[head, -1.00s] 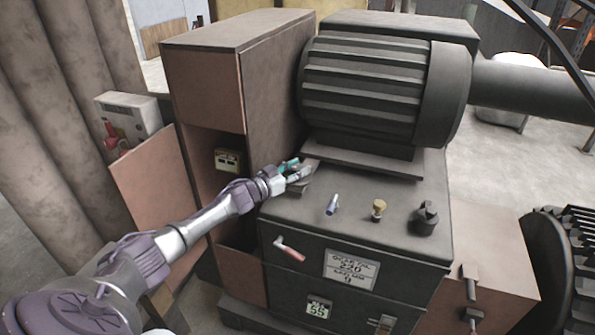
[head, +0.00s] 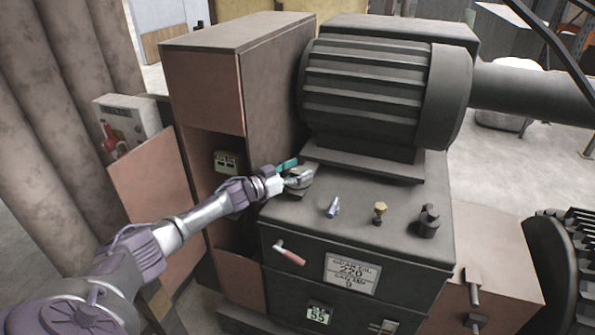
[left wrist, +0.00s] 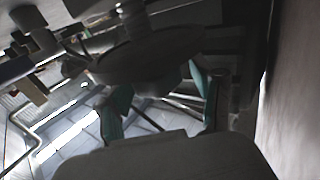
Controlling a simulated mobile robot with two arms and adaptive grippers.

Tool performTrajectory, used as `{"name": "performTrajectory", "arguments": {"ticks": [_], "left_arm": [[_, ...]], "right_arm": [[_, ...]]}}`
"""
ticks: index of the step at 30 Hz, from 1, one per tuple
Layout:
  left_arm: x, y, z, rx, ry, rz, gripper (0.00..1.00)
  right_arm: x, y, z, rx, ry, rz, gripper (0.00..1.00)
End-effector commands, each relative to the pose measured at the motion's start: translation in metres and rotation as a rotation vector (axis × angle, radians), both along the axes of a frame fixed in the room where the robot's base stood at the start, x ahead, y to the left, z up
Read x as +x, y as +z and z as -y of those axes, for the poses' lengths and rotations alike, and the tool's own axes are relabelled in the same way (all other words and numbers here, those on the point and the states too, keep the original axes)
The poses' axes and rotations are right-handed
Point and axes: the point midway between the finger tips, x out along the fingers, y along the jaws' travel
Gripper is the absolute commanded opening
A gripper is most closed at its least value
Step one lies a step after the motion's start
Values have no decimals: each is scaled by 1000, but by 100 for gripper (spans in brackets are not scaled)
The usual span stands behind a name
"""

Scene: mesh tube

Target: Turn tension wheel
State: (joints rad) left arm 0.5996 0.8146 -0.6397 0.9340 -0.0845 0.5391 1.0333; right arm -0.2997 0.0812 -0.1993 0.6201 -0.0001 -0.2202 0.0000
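A small grey wheel (head: 303,178), which I take for the tension wheel, sits on the left part of the dark machine top (head: 400,195), beside the motor's foot. It shows as a dark disc in the left wrist view (left wrist: 145,58). My left gripper (head: 288,175) is at the wheel's left side. In the left wrist view its two teal fingers (left wrist: 165,82) are spread wide, near opposite sides of the disc's rim. I cannot tell whether both touch it. The wheel's underside is hidden in the head view. My right gripper is not in view.
A large ribbed motor (head: 365,90) stands just behind the wheel, and a tall brown cabinet (head: 205,85) is at its left. Several small knobs, among them a brass one (head: 380,212), stand on the machine top at right. A red-handled lever (head: 290,254) is on the front.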

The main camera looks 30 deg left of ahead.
Motion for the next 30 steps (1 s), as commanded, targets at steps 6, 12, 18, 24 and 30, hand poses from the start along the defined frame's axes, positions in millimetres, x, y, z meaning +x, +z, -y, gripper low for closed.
{"name": "performTrajectory", "arguments": {"ticks": [6,12,18,24,30], "left_arm": [[0,-1,1,1,-1,-2,67],[0,17,0,4,-2,1,67],[0,57,0,4,-3,3,67],[0,88,0,3,-1,1,67],[0,99,0,1,0,-1,67]], "right_arm": [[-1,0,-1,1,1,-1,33],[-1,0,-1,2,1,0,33],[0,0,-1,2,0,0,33],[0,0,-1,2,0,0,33],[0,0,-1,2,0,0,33]]}}
